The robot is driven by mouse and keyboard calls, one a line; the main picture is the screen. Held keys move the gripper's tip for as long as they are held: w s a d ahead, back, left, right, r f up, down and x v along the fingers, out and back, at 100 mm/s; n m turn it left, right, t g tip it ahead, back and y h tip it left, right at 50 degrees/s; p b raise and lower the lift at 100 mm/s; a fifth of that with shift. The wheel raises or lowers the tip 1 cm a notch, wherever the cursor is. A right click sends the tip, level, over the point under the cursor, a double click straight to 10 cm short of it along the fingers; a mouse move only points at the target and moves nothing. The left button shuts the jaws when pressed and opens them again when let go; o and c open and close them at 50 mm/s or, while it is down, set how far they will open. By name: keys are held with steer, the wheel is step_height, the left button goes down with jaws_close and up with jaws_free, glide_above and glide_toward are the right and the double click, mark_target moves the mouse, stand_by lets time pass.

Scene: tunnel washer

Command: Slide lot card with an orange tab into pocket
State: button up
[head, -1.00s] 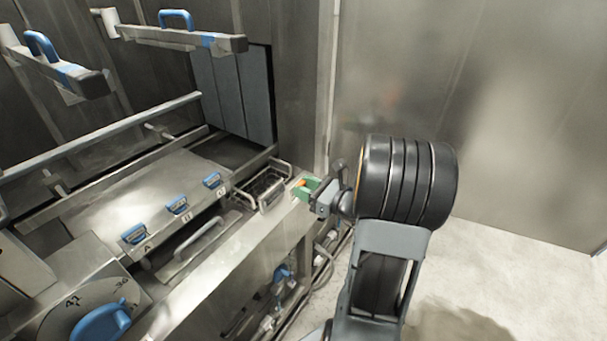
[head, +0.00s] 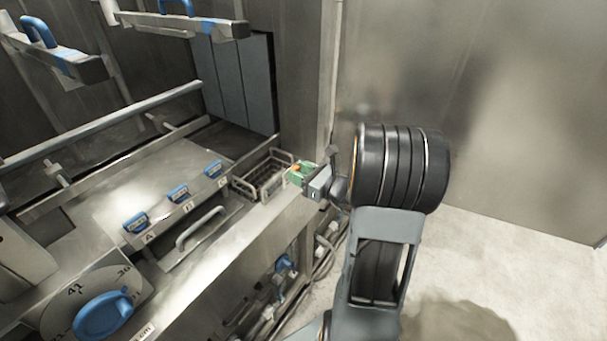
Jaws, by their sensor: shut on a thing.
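The lot card (head: 297,175) is green with an orange tab (head: 295,167) at its upper edge. My gripper (head: 309,178) is shut on the card's right side and holds it near the right end of the steel ledge, just right of the wire basket. The fingers are small here and partly hidden by the gripper's grey body. I cannot tell whether the card touches the ledge. I cannot make out the pocket for certain.
A wire basket (head: 262,177) sits in the ledge left of the card. Blue-handled latches (head: 177,193), a bar handle (head: 200,228) and a blue dial knob (head: 102,314) lie further left. A steel wall (head: 480,110) stands behind my arm; floor is open at right.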

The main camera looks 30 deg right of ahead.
steer(key=w+a+f+b, duration=0.2)
steer(key=w+f+b, duration=0.2)
steer(key=w, duration=0.2)
steer(key=shift+a+f, duration=0.3)
steer(key=shift+a, duration=0.1)
stand_by(1.6)
steer(key=shift+f, duration=0.2)
steer(key=shift+f+b, duration=0.25)
steer(key=shift+b, duration=0.3)
steer(key=shift+f+b, duration=0.45)
steer(key=shift+b, duration=0.05)
stand_by(0.6)
stand_by(0.5)
steer(key=o, duration=1)
